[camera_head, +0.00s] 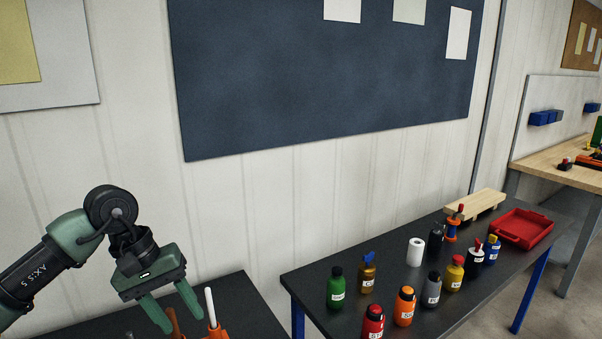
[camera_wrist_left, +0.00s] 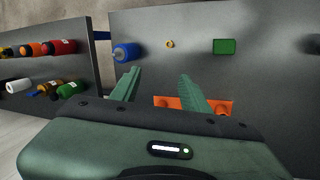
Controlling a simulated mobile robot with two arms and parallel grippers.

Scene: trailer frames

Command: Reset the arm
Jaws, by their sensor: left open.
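My left arm comes in from the left in the head view. Its green left gripper (camera_head: 184,323) points down over the dark table (camera_head: 255,300) at the bottom, with its two fingers apart. In the wrist view the left gripper (camera_wrist_left: 158,78) is open, and nothing shows between its fingertips. An orange holder (camera_wrist_left: 168,101) shows behind the fingers there, partly hidden by them. My right gripper is in neither view.
A white-tipped stick (camera_head: 210,304) stands close right of the fingers. A second dark table carries several bottles, such as a green one (camera_head: 335,290), and a red tray (camera_head: 523,228). A gap separates the tables. The wall behind has a dark board (camera_head: 320,80).

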